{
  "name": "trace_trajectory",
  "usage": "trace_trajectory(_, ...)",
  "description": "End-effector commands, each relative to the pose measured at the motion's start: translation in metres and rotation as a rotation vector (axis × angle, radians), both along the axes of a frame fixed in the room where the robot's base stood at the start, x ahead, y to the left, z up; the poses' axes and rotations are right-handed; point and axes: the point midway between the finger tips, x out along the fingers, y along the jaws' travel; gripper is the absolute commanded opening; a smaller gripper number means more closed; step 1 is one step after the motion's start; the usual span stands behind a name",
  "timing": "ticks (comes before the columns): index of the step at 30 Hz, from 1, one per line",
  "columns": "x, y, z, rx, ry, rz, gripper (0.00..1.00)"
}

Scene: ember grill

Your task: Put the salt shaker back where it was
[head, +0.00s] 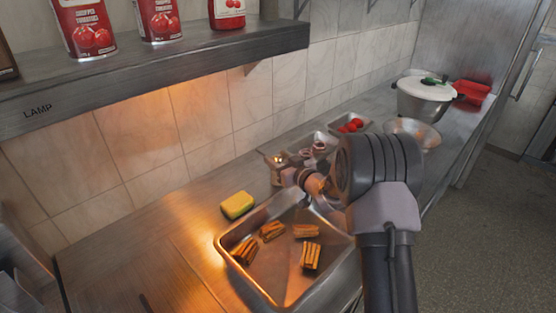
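My arm reaches in from the lower right, and its gripper (286,173) is at the counter just behind the metal tray. A small greyish object (276,166) with a light top is right at the gripper's end; it may be the salt shaker, but it is too small and too covered to be sure. I cannot tell whether the fingers are shut on it or only beside it. No other salt shaker can be made out. My arm's large joint hides part of the counter and the tray's right side.
A metal tray (228,262) holds several grilled pieces. Behind are small containers with red tomatoes (351,125), a metal bowl (412,132) and a lidded pot (424,98). A shelf (150,67) with red cans overhangs the left. The left counter is mostly clear.

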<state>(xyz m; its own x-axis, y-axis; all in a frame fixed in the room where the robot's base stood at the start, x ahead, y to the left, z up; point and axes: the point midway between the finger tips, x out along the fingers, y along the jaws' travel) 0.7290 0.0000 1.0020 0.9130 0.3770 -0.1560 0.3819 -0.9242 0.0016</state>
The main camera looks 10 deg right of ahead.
Motion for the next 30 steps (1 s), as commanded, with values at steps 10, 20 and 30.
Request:
trace_trajectory(10, 0.0, 0.0, 0.001, 0.0, 0.0, 0.0, 0.6)
trace_trajectory(20, -0.053, -0.023, 0.016, 0.001, 0.002, -0.002, 0.6)
trace_trajectory(30, -0.106, -0.045, 0.023, 0.001, 0.0, -0.002, 0.6)
